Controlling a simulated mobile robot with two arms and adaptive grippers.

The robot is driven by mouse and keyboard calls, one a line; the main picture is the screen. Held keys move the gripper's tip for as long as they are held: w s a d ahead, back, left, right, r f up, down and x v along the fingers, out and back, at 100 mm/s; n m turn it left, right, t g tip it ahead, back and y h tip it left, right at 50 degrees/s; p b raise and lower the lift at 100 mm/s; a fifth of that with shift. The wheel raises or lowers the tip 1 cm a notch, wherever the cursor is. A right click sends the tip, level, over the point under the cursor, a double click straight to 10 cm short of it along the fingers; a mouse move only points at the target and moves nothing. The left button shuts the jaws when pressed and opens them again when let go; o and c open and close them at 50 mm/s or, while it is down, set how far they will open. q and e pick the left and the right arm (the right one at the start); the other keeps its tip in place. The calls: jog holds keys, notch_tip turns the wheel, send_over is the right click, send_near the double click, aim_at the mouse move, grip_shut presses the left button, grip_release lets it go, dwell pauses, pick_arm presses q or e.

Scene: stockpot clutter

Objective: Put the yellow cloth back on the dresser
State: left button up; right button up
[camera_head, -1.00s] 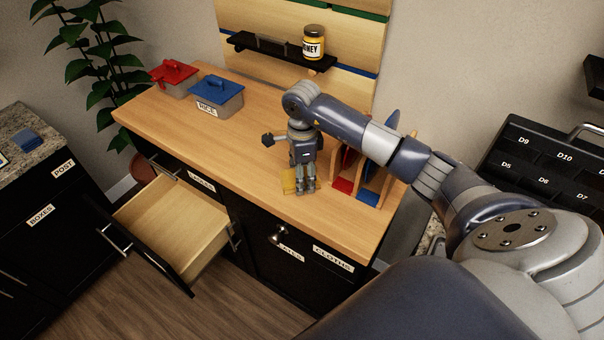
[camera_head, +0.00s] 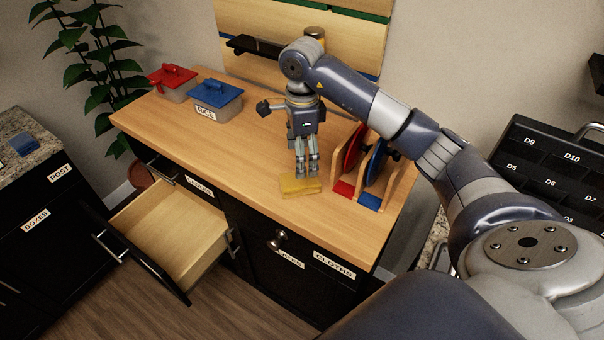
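The yellow cloth (camera_head: 300,187) is a flat, folded block lying on the wooden top of the dresser (camera_head: 235,150), near its front edge. My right gripper (camera_head: 307,174) points down just behind the cloth, with its fingertips close above or beside its rear edge; I cannot tell whether they touch it. Its two fingers stand apart with a narrow gap, and no cloth shows between them. My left gripper is not in view.
A red-lidded box (camera_head: 173,82) and a blue-lidded RICE box (camera_head: 217,98) stand at the back left. A wooden rack (camera_head: 388,180) with red and blue discs stands right of the gripper. A drawer (camera_head: 175,225) is pulled out at the front left. My arm mostly hides the jar (camera_head: 314,33).

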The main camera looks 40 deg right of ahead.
jog(key=shift+r, duration=1.85)
jog(key=shift+f, duration=0.1)
